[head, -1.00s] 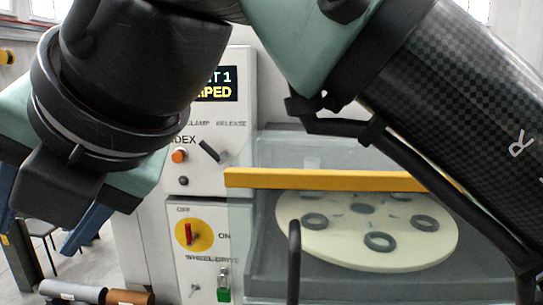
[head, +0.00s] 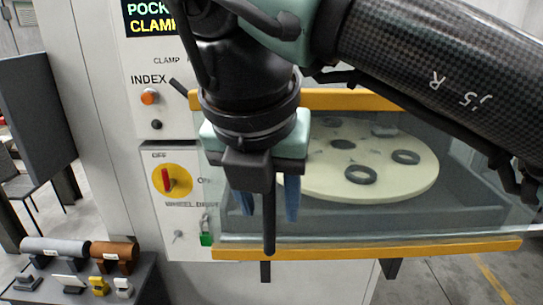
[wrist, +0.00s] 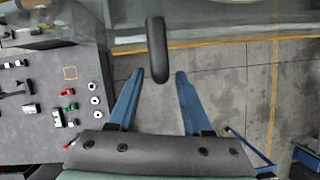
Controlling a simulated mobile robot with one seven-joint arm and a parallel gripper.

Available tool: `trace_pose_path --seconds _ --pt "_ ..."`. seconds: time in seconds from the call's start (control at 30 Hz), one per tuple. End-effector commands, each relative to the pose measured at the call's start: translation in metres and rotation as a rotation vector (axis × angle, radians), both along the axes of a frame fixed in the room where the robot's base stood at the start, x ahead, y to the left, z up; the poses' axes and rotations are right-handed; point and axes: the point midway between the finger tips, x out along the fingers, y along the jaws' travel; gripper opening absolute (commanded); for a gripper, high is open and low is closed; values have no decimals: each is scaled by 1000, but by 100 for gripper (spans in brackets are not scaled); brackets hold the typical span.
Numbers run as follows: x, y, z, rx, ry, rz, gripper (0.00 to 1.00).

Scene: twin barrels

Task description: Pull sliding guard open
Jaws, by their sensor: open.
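The sliding guard (head: 330,225) is a clear panel with yellow strips along its top and bottom edges. It stands in front of the pale round wheel (head: 395,185) in the head view. Its black upright bar handle (head: 269,225) hangs near the panel's left end. My gripper (head: 268,205) is open, pointing down, with one blue finger on each side of the handle in the head view. In the wrist view the handle (wrist: 157,50) reaches between the fingertips of my gripper (wrist: 159,74), with gaps on both sides. The fingers are not closed on it.
Left of the guard is a white control panel (head: 150,215) with a red switch on a yellow disc (head: 169,181) and a green padlock (head: 207,232). A grey table (head: 130,285) with rollers and small parts stands lower left. Floor at lower right looks clear.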

Motion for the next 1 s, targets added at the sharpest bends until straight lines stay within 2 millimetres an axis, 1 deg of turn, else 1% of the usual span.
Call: trace_pose_path --seconds 0.03,0.2,0.57,0.67,0.7,0.83,0.87,1.0 --pt "3 0 -10 2 2 2 50" --pt "9 -1 -24 1 1 3 50" --pt "12 -2 -28 1 -1 3 50" --pt "11 -2 -28 1 0 3 33" --pt "11 -2 -28 1 0 3 26" --pt "11 -2 -27 1 0 3 3" --pt "11 -2 -27 1 0 3 0" --pt "11 -2 -27 1 0 3 0"
